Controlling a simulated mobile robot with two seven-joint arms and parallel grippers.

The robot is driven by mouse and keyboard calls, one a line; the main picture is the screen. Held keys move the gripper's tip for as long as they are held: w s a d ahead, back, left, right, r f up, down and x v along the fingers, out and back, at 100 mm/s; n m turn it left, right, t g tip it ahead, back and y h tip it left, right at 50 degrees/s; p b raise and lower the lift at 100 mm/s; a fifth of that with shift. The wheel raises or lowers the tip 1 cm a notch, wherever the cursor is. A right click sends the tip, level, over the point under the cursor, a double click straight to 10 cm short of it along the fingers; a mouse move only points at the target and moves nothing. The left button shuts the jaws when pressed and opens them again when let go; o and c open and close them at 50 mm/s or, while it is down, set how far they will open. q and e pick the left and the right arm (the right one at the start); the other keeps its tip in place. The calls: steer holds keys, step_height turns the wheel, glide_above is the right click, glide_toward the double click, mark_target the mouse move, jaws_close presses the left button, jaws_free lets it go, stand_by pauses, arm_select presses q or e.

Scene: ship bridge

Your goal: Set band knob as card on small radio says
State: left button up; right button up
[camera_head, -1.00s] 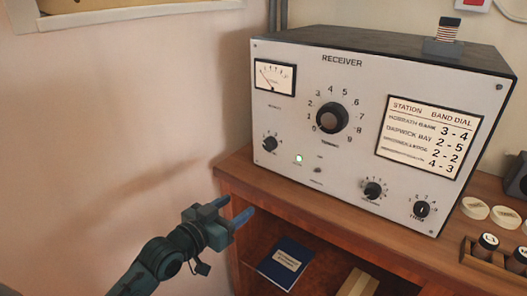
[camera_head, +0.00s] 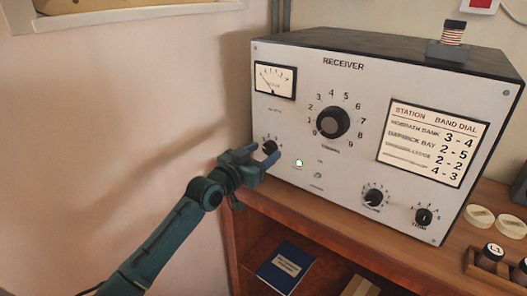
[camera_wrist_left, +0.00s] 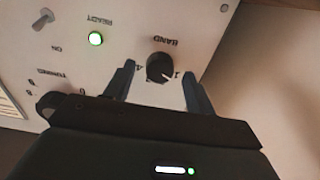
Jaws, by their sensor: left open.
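The grey receiver (camera_head: 300,115) stands on a wooden shelf. Its band knob (camera_head: 270,147) is at the lower left of the front and partly hidden by my left gripper (camera_head: 262,155). In the left wrist view the band knob (camera_wrist_left: 160,68) is black, with a white mark towards the 1. My left gripper (camera_wrist_left: 159,72) is open there, one finger on each side of the knob; contact cannot be told. The card (camera_head: 432,142) on the receiver lists stations with band and dial numbers, several names blurred. I see no separate small radio. My right gripper is not in view.
The large tuning knob (camera_head: 333,122) sits above. A green lamp (camera_head: 299,163) and a toggle switch (camera_head: 318,176) are right of my gripper. Two small knobs, one of them (camera_head: 373,197), are further right. A blue booklet (camera_head: 286,266) lies below.

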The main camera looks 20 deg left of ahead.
arm_select(q)
steer(key=shift+w+d, duration=0.2)
steer(key=shift+w, duration=0.2)
steer(key=c, duration=1)
steer(key=shift+m, duration=0.4)
steer(key=m, duration=0.3)
steer(key=shift+m+p, duration=0.3)
steer(key=shift+m, duration=0.1)
steer(key=shift+m+p, duration=0.4)
steer(key=shift+m, duration=1.7)
